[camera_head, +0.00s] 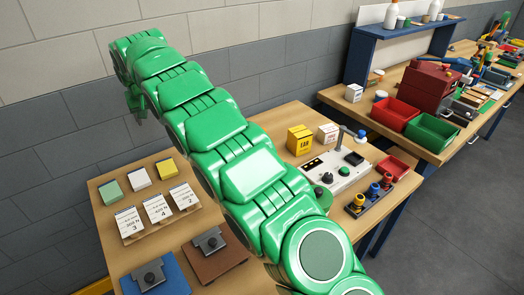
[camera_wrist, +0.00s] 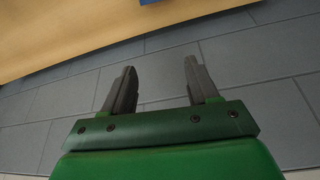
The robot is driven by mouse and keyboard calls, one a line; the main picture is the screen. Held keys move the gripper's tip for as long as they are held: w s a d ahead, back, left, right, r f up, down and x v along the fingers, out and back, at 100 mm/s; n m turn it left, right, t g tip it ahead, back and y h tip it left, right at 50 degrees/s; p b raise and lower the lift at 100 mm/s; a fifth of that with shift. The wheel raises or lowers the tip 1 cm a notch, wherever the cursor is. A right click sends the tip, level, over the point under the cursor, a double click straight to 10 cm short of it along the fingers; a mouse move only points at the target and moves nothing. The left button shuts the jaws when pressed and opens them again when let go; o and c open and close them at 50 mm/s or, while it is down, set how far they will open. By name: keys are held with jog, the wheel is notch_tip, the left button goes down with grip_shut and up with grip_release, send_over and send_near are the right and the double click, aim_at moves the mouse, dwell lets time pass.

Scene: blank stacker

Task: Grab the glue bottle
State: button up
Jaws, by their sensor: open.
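White bottles stand on the blue shelf at the upper right of the head view, one at its left (camera_head: 391,15) and one farther right (camera_head: 434,10). A small white item with a blue cap (camera_head: 361,136) is on the near bench, partly hidden by a metal arm. I cannot tell which of these is the glue bottle. My gripper (camera_wrist: 159,66) is open and empty, with two grey fingers apart and grey blocks behind them. In the head view my arm reaches to the upper left, far from the bottles.
The near wooden bench (camera_head: 106,195) holds small boxes and labelled blocks. A yellow box (camera_head: 299,140) and a control panel (camera_head: 335,170) are right of my arm. A red bin (camera_head: 394,113) and a green bin (camera_head: 432,133) stand on the far bench. Grey floor (camera_head: 440,225) is clear.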

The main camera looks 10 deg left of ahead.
jog(key=w+d+m+t+y, duration=0.15)
jog(key=w+d, duration=0.25)
jog(key=d, duration=0.4)
jog(key=w+d+t, duration=0.3)
jog(key=w+d, duration=0.2)
jog(key=d, duration=0.3)
jog(key=s+d+m+t+y, duration=0.15)
jog(key=s+d, duration=0.25)
jog(key=d, duration=0.7)
jog(key=s+d+t, duration=0.3)
jog(key=s+d, duration=0.2)
jog(key=d, duration=0.5)
jog(key=shift+w+a+f, duration=0.25)
jog(key=shift+w+f, duration=0.75)
jog(key=shift+f, duration=0.1)
jog(key=shift+w+a+f, duration=0.2)
jog(key=shift+w+f, duration=0.8)
jog(key=shift+f, duration=0.15)
jog(key=shift+w+a+f, duration=0.25)
jog(key=shift+w+f, duration=0.75)
jog(key=shift+f, duration=0.1)
jog(key=shift+x, duration=0.95)
